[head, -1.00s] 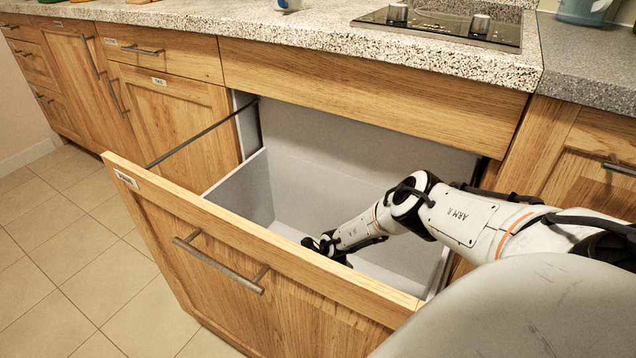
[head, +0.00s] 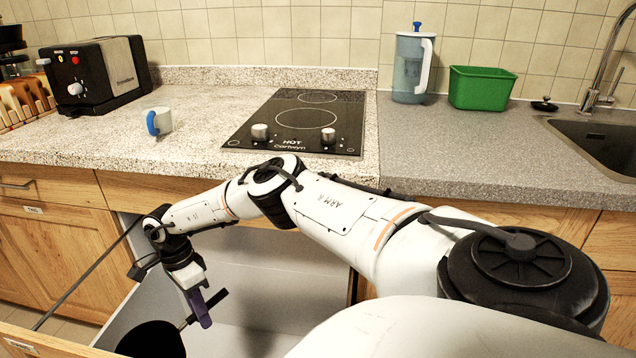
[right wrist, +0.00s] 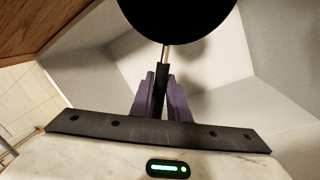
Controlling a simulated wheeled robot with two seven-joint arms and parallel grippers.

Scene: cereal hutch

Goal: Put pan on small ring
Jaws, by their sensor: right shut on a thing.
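My right gripper (head: 203,308) is shut on the handle of a black pan (head: 152,341), over the open drawer. In the right wrist view the pan (right wrist: 180,15) is at the top, and the purple fingers (right wrist: 163,98) close on its dark handle. The pan's lower part is cut off in the head view. The black hob (head: 298,122) on the counter has two ring outlines. The small ring (head: 318,97) is at the back and the larger ring (head: 306,119) is in front. Both rings are bare. My left gripper is not in view.
The drawer (head: 240,310) stands open below the counter edge. A white and blue mug (head: 160,121) is left of the hob, with a toaster (head: 97,74) beyond it. A jug (head: 411,66), a green tub (head: 481,88) and a sink (head: 600,140) are on the right.

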